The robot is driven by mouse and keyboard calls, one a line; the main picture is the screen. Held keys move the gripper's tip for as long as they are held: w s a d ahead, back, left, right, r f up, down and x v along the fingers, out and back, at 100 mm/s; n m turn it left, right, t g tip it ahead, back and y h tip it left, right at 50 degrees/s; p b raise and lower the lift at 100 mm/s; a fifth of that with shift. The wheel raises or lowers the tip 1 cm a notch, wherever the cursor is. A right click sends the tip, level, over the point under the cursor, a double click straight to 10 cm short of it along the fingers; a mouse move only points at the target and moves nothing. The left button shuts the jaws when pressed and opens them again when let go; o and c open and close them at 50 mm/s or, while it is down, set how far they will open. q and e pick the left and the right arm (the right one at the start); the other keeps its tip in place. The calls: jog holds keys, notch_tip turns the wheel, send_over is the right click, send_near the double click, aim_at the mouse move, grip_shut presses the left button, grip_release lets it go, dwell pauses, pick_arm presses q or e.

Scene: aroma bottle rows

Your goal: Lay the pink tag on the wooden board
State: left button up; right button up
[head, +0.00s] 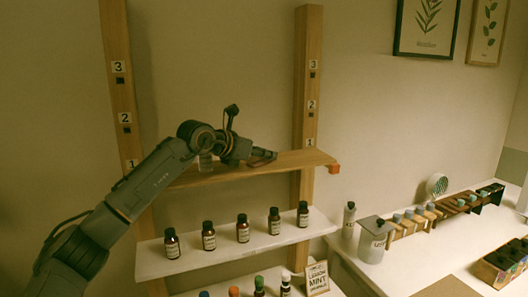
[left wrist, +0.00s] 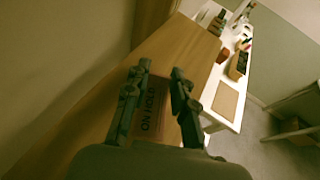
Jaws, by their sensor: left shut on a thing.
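The pink tag (left wrist: 152,110), printed "ON HOLD" and looking reddish brown in this light, is between the fingers of my left gripper (left wrist: 160,75) in the left wrist view. My left gripper is shut on it. In the head view my left gripper (head: 268,155) is low over the wooden board (head: 300,160), the top shelf between two posts. The board also fills much of the left wrist view (left wrist: 165,50). I cannot tell whether the tag touches the board. My right gripper is not in view.
A white shelf below holds several dark bottles (head: 242,229). A white table with a grey canister (head: 372,240) and wooden racks (head: 410,224) is at right.

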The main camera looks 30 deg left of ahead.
pick_arm(q)
jog(key=shift+f, duration=0.1)
jog(key=o, duration=0.7)
jog(key=shift+d, duration=0.1)
jog(key=shift+o, duration=0.2)
jog(key=shift+s+a+b, duration=0.2)
jog(key=shift+s+b, duration=0.15)
jog(key=shift+s, duration=0.1)
jog(key=b+v, duration=0.3)
jog(key=v, duration=0.6)
jog(key=shift+s+a+r, duration=0.1)
jog(key=shift+s+r, duration=0.1)
jog(key=shift+s, duration=0.1)
jog(key=shift+v, duration=0.75)
jog(key=shift+r, duration=0.1)
